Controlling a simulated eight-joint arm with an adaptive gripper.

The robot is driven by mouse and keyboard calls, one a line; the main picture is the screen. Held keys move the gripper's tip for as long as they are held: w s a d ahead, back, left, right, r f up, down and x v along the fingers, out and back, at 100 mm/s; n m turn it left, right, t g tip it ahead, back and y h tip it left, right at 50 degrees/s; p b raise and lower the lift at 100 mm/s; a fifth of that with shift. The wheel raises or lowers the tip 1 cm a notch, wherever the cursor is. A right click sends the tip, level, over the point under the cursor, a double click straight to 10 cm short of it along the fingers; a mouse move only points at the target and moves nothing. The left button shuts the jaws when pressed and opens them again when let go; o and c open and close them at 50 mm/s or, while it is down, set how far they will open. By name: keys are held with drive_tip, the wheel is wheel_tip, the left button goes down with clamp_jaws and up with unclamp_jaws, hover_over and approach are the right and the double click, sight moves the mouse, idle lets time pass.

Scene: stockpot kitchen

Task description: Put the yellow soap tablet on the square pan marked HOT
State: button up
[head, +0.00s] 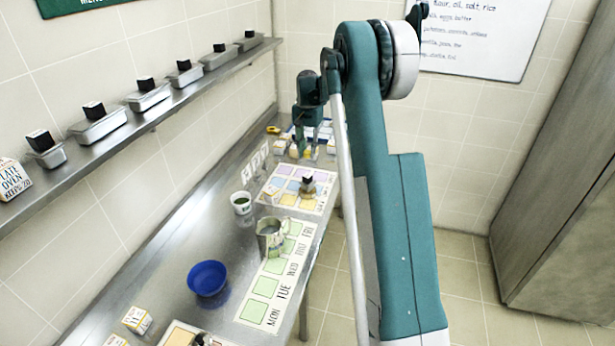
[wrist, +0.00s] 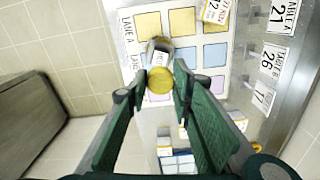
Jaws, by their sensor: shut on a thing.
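In the wrist view, the yellow soap tablet (wrist: 159,84) is a small round piece between the tips of my gripper (wrist: 160,90). The two green fingers are shut on it. In the head view my gripper (head: 304,145) hangs over the far end of the steel counter, and the tablet cannot be made out there. No pan with a readable HOT mark shows in either view. Several metal pans with black blocks, such as one rectangular pan (head: 99,127), stand on the wall shelf.
The steel counter (head: 170,262) holds a blue bowl (head: 208,279), a metal pitcher (head: 269,240), a green-and-white cup (head: 241,204), a weekday mat (head: 253,311) and a coloured grid mat (head: 320,199). A metal container (wrist: 160,46) stands on the grid just beyond my fingertips. Number cards line the wall side.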

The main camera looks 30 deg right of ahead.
idle(0.3)
hover_over(307, 175)
drive_tip(key=shift+s+f, duration=0.2)
drive_tip(key=shift+f, duration=2.95)
drive_tip(key=shift+f, duration=0.1)
drive_tip(key=shift+f+p, duration=0.3)
drive_tip(key=shift+f, duration=1.45)
drive_tip(key=shift+f, duration=0.15)
drive_tip(key=o, duration=0.8)
wheel_tip(307, 175, up, 12)
drive_tip(key=shift+r+b, duration=0.15)
drive_tip(key=shift+b, duration=0.15)
